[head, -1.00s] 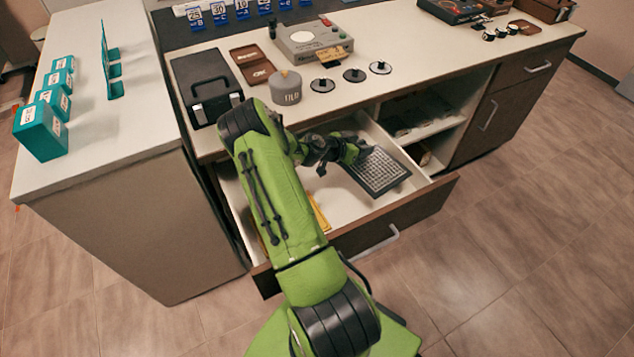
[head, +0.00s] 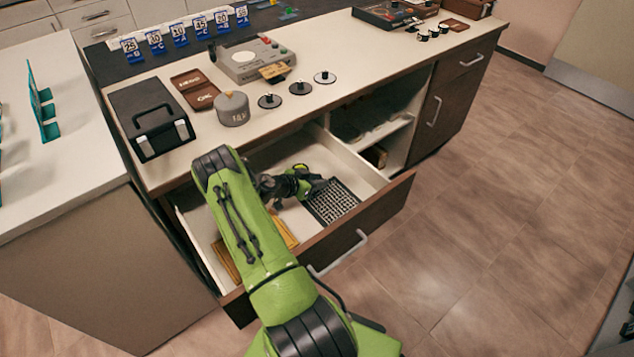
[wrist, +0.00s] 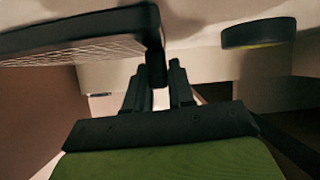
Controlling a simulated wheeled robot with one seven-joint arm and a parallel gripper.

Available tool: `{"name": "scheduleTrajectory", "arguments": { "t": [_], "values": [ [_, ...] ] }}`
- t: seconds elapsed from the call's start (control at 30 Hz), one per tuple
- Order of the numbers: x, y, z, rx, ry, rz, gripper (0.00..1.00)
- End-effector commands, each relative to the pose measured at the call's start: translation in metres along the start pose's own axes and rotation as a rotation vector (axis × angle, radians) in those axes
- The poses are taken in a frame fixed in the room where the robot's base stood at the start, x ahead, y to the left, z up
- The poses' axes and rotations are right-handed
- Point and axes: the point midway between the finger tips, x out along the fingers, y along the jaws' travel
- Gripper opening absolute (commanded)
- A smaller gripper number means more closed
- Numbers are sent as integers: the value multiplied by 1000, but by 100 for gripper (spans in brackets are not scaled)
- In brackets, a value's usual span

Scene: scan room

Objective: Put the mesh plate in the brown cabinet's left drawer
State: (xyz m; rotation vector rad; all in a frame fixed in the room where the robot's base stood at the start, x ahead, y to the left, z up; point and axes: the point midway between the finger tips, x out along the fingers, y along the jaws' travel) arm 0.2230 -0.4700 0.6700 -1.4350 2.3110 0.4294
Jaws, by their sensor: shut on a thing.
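The mesh plate (head: 332,202), a dark tray-like grid with a black rim, is inside the outline of the brown cabinet's open drawer (head: 345,235). I cannot tell whether it touches the drawer floor.
Yellow-brown items (head: 283,230) lie in the drawer's left part. An open shelf (head: 375,135) is right of the drawer. A white counter (head: 50,160) stands left.

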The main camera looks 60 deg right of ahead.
Motion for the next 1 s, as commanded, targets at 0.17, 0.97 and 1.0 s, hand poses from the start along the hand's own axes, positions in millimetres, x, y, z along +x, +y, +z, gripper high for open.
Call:
{"name": "scheduleTrajectory", "arguments": {
  "t": [0.17, 0.97, 1.0],
  "values": [
    [1, 0, 2, -1, 0, 0, 32],
    [-91, -1, -3, -2, 1, -4, 49],
    [-99, -1, -2, -3, 1, -5, 49]
  ]
}}
